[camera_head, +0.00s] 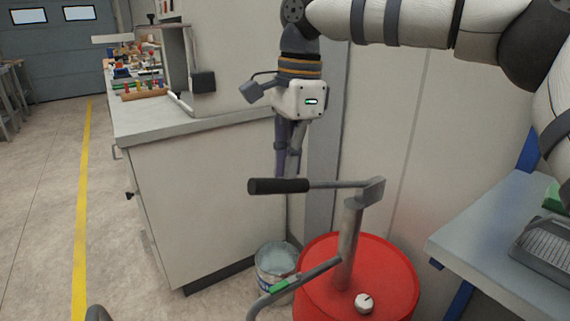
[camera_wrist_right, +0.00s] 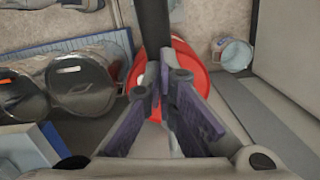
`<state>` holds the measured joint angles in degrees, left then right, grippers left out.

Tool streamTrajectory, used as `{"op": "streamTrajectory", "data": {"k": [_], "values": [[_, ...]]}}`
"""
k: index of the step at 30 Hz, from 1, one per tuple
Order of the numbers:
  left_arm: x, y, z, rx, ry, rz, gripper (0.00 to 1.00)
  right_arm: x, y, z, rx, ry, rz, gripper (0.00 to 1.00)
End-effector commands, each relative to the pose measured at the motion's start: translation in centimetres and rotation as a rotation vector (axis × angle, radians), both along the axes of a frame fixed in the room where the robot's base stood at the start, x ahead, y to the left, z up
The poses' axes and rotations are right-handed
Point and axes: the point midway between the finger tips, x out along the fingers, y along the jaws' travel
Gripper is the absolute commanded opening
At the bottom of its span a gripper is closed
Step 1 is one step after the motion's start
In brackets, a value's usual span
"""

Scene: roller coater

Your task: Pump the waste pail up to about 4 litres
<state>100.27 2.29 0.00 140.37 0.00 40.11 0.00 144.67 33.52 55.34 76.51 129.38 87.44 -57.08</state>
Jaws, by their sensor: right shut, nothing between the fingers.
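The red drum (camera_head: 395,275) carries a hand pump (camera_head: 348,240) with a crank arm ending in a black grip (camera_head: 278,186). The grip points left and also shows in the wrist view (camera_wrist_right: 153,28). My right gripper (camera_head: 287,174) points down close to the grip in the head view, shut and empty. Its fingertips also show in the wrist view (camera_wrist_right: 165,62), by the end of the grip; contact is unclear. The waste pail (camera_head: 276,262) stands on the floor left of the drum and shows in the wrist view (camera_wrist_right: 233,54). Its liquid level is unreadable. My left gripper is not in view.
A white cap (camera_head: 364,302) is on the drum top. A bench cabinet (camera_head: 205,200) stands behind left, a grey table (camera_head: 480,250) at right. Floor (camera_head: 120,250) at left is clear.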

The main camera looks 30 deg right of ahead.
Motion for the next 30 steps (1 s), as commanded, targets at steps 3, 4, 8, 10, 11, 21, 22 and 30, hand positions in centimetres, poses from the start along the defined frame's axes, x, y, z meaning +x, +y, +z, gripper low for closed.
{"op": "streamTrajectory", "data": {"k": [3,4,8,10,11,21,22,30], "values": [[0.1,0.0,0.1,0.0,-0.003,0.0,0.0,0.0,0.0,-1.0,0.001,0.002,0.0,0.0],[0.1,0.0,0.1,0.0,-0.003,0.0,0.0,0.0,0.0,-1.2,0.001,0.002,0.0,0.0],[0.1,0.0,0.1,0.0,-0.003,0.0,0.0,0.0,0.0,-1.4,0.0,0.002,0.0,0.0],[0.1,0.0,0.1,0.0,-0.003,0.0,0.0,0.0,0.0,-1.4,0.0,0.002,0.0,0.0],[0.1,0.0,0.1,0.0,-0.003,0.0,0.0,0.0,0.0,-1.4,0.0,0.002,0.0,0.0],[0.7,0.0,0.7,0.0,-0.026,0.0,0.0,-0.1,-1.4,-0.5,0.0,-0.005,-0.002,0.0],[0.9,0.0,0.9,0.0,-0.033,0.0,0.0,-0.1,-1.8,-0.3,0.0,-0.006,-0.003,0.0],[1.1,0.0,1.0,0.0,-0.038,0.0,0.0,-0.1,-3.0,-0.3,0.0,0.002,0.0,0.0]]}}
